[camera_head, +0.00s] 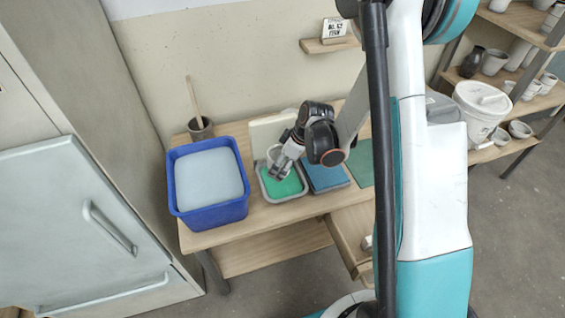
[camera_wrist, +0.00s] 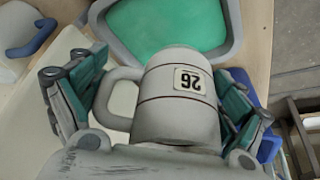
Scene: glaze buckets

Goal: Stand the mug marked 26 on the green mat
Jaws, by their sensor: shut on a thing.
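The mug marked 26 (camera_wrist: 180,95) is pale grey with a dark line around it, a "26" label and a handle on its left in the wrist view. My gripper (camera_wrist: 165,100) is shut on it, one finger on each side, the left one by the handle. In the head view my gripper (camera_head: 283,168) is over the grey-rimmed tray with a bright green surface, and the mug is mostly hidden. A flat dark green mat (camera_head: 361,165) lies on the table to the right, partly hidden by my arm.
The grey-rimmed green tray (camera_head: 282,198) stands between a blue tub (camera_head: 212,213) and a blue tray (camera_head: 326,180). A dark cup (camera_head: 201,130) with a stick stands behind the tub. An open drawer (camera_head: 352,245) juts from the table front. Shelves with pottery stand at right.

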